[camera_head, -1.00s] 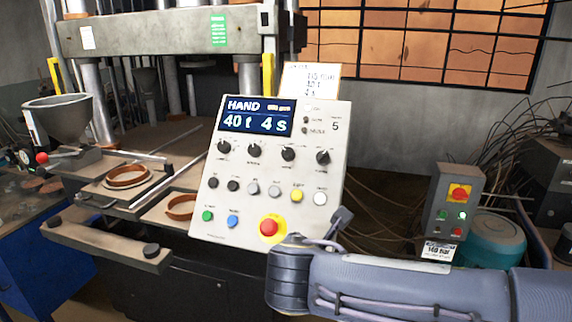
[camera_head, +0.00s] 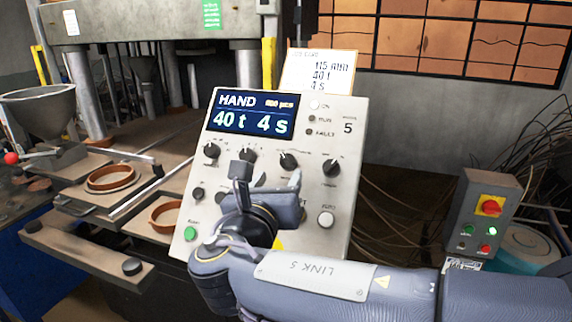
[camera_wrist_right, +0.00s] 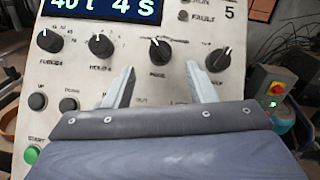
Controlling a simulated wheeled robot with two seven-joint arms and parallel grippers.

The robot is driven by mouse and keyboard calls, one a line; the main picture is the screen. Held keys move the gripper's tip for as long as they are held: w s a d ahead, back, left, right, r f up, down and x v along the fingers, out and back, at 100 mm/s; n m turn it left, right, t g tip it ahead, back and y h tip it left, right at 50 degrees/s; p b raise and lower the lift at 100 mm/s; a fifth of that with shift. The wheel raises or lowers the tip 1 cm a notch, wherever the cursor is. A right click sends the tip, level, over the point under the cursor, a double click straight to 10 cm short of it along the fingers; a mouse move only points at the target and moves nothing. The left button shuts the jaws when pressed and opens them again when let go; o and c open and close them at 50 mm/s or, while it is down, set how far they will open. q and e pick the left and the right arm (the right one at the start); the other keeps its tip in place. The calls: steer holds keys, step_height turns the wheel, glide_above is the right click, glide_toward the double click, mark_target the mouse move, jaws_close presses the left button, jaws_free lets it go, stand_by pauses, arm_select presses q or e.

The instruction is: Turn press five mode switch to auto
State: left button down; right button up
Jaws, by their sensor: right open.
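The press control panel (camera_head: 345,130) is a pale tilted box marked 5, and its blue display (camera_head: 250,113) reads HAND, 40 t, 4 s. A row of black rotary knobs runs below the display. The third knob from the left (camera_head: 288,161), seemingly labelled mode in the right wrist view (camera_wrist_right: 160,50), appears there between and beyond my fingertips. My right gripper (camera_head: 268,172) is open and empty in front of the panel, with its two fingers (camera_wrist_right: 160,74) apart and not visibly touching any knob. It hides part of the button row. My left gripper is out of view.
The rightmost knob (camera_head: 332,168) lies close to my right finger. A white button (camera_head: 326,219) and a green button (camera_head: 190,233) sit lower on the panel. A grey box with a red switch (camera_head: 490,207) stands at right. The press with brown rings (camera_head: 111,178) is at left.

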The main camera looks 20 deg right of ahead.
mark_target(287, 164)
steer(key=shift+x, duration=2.75)
steer(key=c, duration=1)
